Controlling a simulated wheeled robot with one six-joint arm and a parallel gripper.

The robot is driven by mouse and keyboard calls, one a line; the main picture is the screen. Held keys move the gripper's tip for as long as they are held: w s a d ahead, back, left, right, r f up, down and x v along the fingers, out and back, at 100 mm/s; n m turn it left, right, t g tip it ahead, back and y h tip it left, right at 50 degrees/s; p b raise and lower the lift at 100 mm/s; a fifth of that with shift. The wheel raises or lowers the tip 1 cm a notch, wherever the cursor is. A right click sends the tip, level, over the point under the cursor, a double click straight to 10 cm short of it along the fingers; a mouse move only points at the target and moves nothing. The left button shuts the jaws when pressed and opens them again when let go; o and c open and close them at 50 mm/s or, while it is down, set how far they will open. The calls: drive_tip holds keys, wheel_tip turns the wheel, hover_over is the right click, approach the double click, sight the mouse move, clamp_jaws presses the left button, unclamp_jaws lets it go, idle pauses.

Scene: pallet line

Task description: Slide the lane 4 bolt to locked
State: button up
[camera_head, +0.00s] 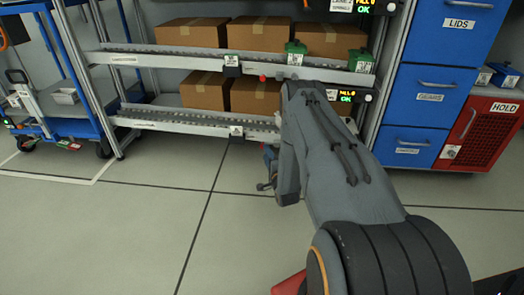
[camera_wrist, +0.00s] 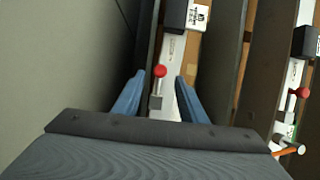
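In the wrist view, a small bolt with a red knob (camera_wrist: 160,71) stands on a white rail (camera_wrist: 170,50), between the tips of my gripper's blue fingers. My gripper (camera_wrist: 159,80) is open, with a finger on each side of the bolt and a visible gap to both. I cannot read a lane number on this bolt or tell its locked mark. In the head view my arm covers most of the gripper, which is at the front of the lower rack rail (camera_head: 190,122).
A second red-knobbed bolt (camera_wrist: 303,93) is on the rail to the right in the wrist view. A black labelled block (camera_wrist: 190,15) sits farther along the near rail. Cardboard boxes (camera_head: 205,91) fill the rack; blue drawers (camera_head: 430,90) stand right. The floor in front is clear.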

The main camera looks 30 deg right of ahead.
drive_tip(key=b+x, duration=0.3)
drive_tip(key=x, duration=0.3)
drive_tip(key=shift+w, duration=0.35)
drive_tip(key=shift+c, duration=0.3)
clamp_jaws()
